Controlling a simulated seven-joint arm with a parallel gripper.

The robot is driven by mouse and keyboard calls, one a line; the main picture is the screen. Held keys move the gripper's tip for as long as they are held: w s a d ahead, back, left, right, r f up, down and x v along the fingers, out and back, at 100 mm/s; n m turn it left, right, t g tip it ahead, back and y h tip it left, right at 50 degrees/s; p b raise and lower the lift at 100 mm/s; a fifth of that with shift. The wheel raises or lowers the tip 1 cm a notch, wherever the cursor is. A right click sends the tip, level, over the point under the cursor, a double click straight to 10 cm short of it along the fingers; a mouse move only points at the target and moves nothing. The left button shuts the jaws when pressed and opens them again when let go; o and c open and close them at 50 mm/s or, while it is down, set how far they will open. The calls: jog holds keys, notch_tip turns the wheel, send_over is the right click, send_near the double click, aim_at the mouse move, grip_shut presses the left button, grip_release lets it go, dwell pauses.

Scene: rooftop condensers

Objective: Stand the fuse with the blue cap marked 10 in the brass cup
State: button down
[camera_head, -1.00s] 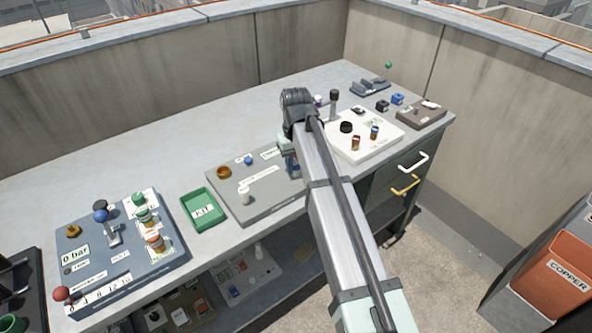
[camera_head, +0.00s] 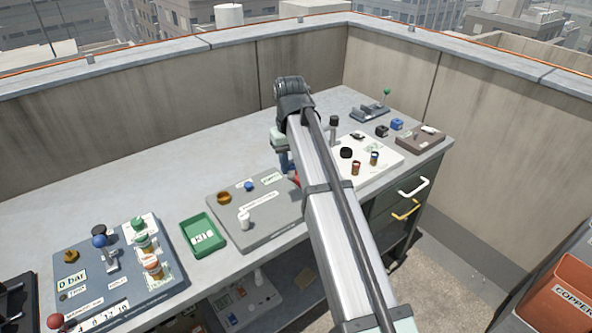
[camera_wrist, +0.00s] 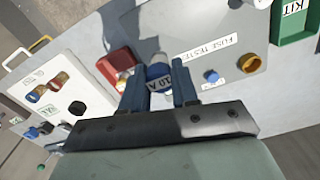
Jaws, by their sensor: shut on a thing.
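My gripper (camera_wrist: 160,85) is shut on a fuse with a blue cap (camera_wrist: 159,76) marked 10 A, in the wrist view. The fuse is held above the grey fuse tester plate (camera_wrist: 190,45); its lower part is mostly hidden. In the head view my gripper (camera_head: 284,158) hangs over the right part of the plate (camera_head: 270,210), and the fuse is hard to make out there. The brass cup (camera_head: 224,198) stands on the plate's left part, apart from my gripper. In the wrist view the cup (camera_wrist: 254,63) is to the right of the fuse and looks empty.
A blue knob (camera_head: 249,186) sits beside the cup, and a white piece (camera_head: 244,222) stands in front. A red block (camera_wrist: 118,67) is close beside the held fuse. A white board (camera_head: 385,157) with fuses lies right; a green KIT tray (camera_head: 203,236) lies left.

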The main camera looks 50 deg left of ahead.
jog(key=s+a+f, duration=0.3)
jog(key=s+a, duration=1)
jog(key=s, duration=0.2)
jog(key=shift+s+f, duration=0.2)
jog(key=shift+s, duration=0.15)
jog(key=shift+f, duration=0.1)
jog(key=shift+f, duration=1.8)
jog(key=shift+f, duration=1.2)
jog(key=c, duration=0.8)
grip_release()
